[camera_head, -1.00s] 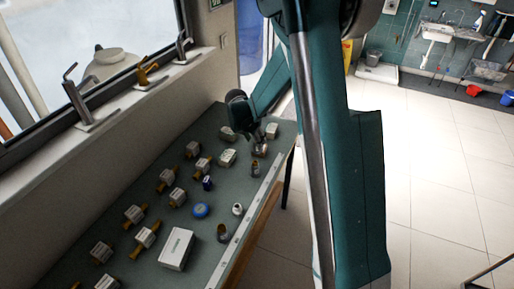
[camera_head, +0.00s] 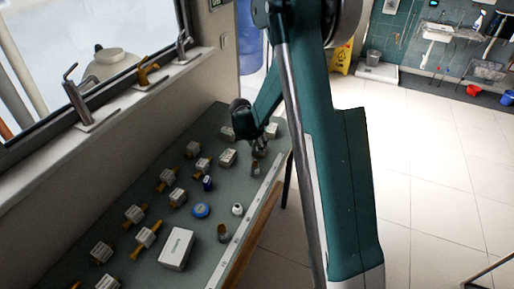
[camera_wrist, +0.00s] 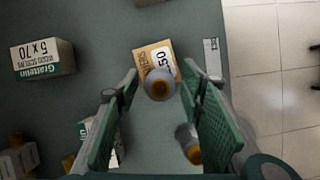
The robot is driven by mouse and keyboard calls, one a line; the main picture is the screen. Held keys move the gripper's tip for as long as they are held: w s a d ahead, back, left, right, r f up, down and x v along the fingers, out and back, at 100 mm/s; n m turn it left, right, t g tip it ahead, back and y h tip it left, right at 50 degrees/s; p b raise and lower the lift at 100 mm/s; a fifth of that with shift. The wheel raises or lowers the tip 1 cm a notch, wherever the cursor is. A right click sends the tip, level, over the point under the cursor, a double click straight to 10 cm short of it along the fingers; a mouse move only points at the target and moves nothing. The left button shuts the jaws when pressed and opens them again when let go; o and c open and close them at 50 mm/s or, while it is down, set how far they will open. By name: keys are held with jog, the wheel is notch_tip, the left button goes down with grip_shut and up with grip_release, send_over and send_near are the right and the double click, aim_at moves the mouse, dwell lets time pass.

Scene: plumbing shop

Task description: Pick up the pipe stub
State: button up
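Two short grey pieces with orange-brown openings show in the wrist view and look like pipe stubs; I cannot tell which one the task means. The first grey piece (camera_wrist: 159,84) stands between and ahead of my fingers, close in front of a small box. The second grey piece (camera_wrist: 189,143) lies nearer, close to the right finger and partly hidden by it. In the head view a grey-brown piece (camera_head: 256,169) stands by the bench edge just below my gripper (camera_head: 259,150). My gripper (camera_wrist: 158,100) is open and empty, pointing down at the bench.
An orange and white box (camera_wrist: 152,57) stands right behind the first piece. A white screw box (camera_wrist: 43,60) stands to the left. The bench (camera_head: 165,215) holds several boxes, brass fittings, a blue tape roll (camera_head: 200,210) and a metal strip (camera_head: 233,243) along its edge.

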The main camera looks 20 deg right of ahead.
dwell(0.5)
grip_shut()
jog(key=shift+r, duration=0.15)
jog(key=shift+r, duration=4.9)
